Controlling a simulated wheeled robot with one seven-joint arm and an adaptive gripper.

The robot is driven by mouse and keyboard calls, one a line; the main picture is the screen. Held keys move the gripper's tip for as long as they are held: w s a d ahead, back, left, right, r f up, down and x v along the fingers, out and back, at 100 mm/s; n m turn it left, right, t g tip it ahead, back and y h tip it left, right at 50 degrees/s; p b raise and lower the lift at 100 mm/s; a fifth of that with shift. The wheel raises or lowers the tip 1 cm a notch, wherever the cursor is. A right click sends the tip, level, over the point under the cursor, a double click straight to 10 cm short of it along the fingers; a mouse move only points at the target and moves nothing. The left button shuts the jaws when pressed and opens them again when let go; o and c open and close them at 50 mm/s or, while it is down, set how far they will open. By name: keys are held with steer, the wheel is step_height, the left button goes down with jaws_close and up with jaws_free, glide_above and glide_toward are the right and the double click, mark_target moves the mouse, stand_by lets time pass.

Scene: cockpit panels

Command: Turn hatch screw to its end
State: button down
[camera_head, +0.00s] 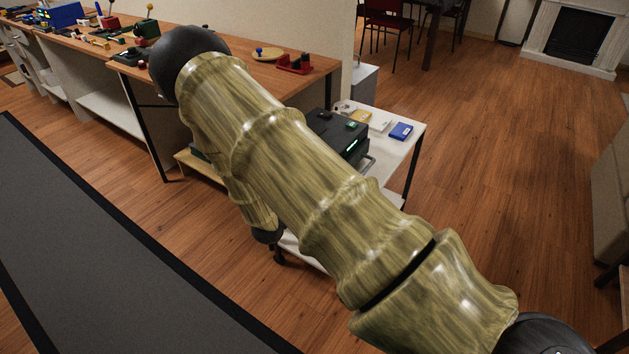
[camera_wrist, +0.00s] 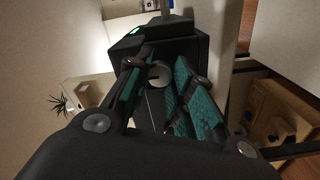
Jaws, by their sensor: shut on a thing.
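In the wrist view, my gripper (camera_wrist: 165,66) has its two teal-padded fingers closed in around a small grey round part (camera_wrist: 158,74), which looks like the hatch screw. The fingers hide most of it, so I cannot tell how far it is turned. A dark box (camera_wrist: 128,47) lies just beyond the fingertips. In the head view, my own arm covers the middle of the picture and hides the screw; my gripper's fingers cannot be made out there. A dark panel box with a green light (camera_head: 350,146) shows behind the arm.
A white side table (camera_head: 408,137) holds the box, a blue item (camera_head: 401,131) and several small things. A wooden workbench (camera_head: 315,72) with red and black controls (camera_head: 295,63) stands at its left. A grey mat-like surface (camera_head: 90,240) lies at lower left. Open wood floor lies at right.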

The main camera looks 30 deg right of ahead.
steer(key=shift+s+f, duration=0.2)
steer(key=c, duration=1.2)
jaws_free()
steer(key=shift+d, duration=0.1)
steer(key=shift+r, duration=0.1)
steer(key=shift+w, duration=0.1)
steer(key=v, duration=1.2)
